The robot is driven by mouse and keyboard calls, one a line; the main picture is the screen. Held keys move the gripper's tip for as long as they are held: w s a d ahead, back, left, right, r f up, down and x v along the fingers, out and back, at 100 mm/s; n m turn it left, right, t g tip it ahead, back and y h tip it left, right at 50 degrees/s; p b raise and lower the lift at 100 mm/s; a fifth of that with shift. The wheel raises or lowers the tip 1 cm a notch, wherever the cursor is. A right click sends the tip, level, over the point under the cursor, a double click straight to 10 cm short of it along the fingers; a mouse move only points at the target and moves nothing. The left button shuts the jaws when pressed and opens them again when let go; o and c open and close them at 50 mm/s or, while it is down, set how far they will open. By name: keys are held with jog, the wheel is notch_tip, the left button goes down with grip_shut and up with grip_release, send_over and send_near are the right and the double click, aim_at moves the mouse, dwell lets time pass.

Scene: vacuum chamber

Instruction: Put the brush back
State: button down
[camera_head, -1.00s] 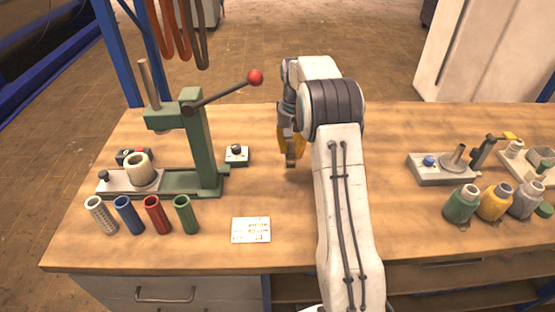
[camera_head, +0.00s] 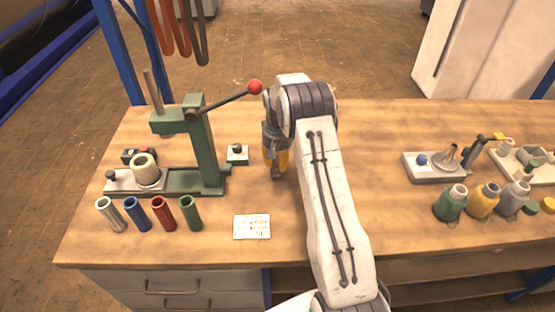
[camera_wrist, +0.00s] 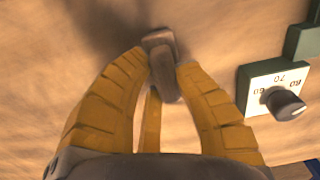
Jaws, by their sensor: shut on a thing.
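My gripper (camera_head: 276,165) hangs over the workbench, right of the green press, with its yellow fingers pointing down. In the wrist view my gripper (camera_wrist: 162,70) has its fingers closed around a small brown-grey piece (camera_wrist: 160,52), which looks like the brush. Its shape is only partly visible, and a narrow yellow part shows behind it between the fingers. In the head view only a dark bit of this piece shows below the fingertips. I cannot tell whether it touches the bench.
The green lever press (camera_head: 207,150) stands at left, its red-knobbed lever reaching near my arm. A small dial box (camera_head: 237,154) sits close left of my gripper. Bottles and a fixture (camera_head: 432,168) stand at right. Bench behind my gripper is clear.

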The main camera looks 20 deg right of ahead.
aim_at(277, 160)
jog(key=shift+f, duration=0.25)
jog(key=c, duration=1.1)
grip_release()
notch_tip(277, 160, up, 12)
jog(key=b, duration=0.3)
jog(key=shift+r, duration=0.2)
